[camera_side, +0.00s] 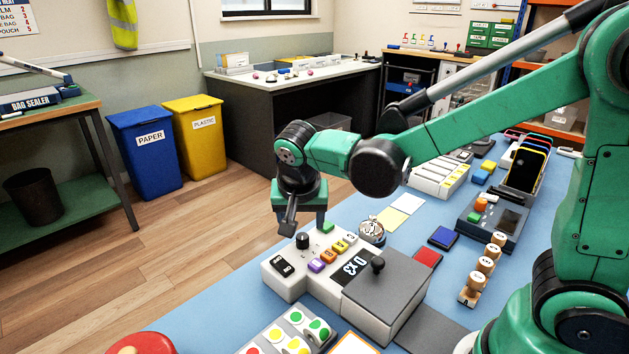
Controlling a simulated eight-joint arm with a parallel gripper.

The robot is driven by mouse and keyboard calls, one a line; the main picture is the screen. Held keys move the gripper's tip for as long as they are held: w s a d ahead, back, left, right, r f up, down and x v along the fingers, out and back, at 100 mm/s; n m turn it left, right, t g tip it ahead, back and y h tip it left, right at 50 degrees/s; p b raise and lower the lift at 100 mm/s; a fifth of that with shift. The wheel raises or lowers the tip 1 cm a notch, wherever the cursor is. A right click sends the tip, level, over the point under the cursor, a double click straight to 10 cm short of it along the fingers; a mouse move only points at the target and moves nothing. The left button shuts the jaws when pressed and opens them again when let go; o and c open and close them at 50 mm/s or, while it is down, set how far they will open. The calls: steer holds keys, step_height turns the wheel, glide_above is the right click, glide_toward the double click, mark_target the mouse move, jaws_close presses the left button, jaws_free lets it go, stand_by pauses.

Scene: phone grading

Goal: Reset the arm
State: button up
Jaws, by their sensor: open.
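My arm is green and black and reaches from the right side over the blue bench. My gripper (307,222) points down just behind and above the white control box (330,285). Its jaws are apart, and I see nothing held between them. The box carries a black knob (302,241), a black switch (283,267), several coloured buttons, a display and a grey lid (385,284) with a black ball knob. A small green piece (327,227) shows beside the right finger. I cannot tell whether the fingers touch the box.
Stamps on a wooden stand (471,291), a phone rack (522,168) and a dark device (492,220) stand on the right. Coloured pads lie mid-bench. A tray of coloured dots (286,335) and a red round object (141,344) are in front. Open floor lies left.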

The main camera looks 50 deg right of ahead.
steer(key=shift+s+r, duration=0.15)
steer(key=shift+r, duration=0.1)
steer(key=s+d+r+n+t+y, duration=0.1)
steer(key=s+r+n+t+y, duration=0.2)
steer(key=s+n, duration=0.4)
steer(key=shift+s+d+r+n+t, duration=0.25)
steer(key=shift+n+t, duration=0.35)
steer(key=shift+n, duration=0.5)
